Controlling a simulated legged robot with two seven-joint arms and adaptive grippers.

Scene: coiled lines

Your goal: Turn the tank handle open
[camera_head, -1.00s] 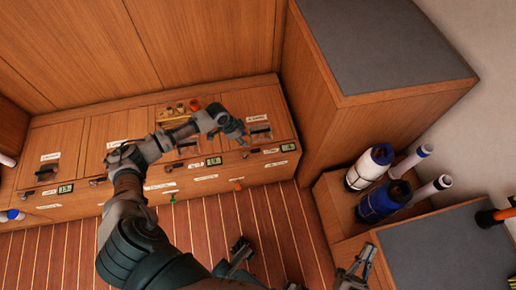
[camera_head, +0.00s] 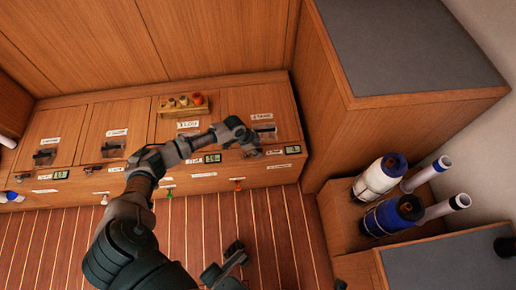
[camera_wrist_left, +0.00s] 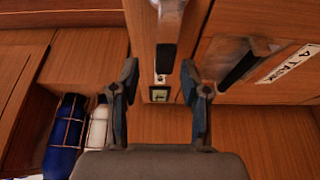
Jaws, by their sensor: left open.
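The panel labelled 4 TANK (camera_head: 262,116) is at the right end of the low wooden bench. A dark handle (camera_head: 265,130) lies in its recess, and a dark handle beside the label also shows in the left wrist view (camera_wrist_left: 240,68). My left gripper (camera_head: 254,148) is just in front of this panel, near the bench's front edge. In the left wrist view its two fingers (camera_wrist_left: 159,82) are apart with nothing between them. A pale lever with a dark end (camera_wrist_left: 168,30) shows beyond the fingertips; I cannot tell its exact distance.
A small digital display (camera_head: 293,149) sits on the bench edge. A small rack (camera_head: 183,106) with coloured pieces stands behind. A tall wooden cabinet (camera_head: 326,100) rises to the right. Blue and white bottles (camera_head: 380,176) stand in a box. The striped floor (camera_head: 290,235) is mostly clear.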

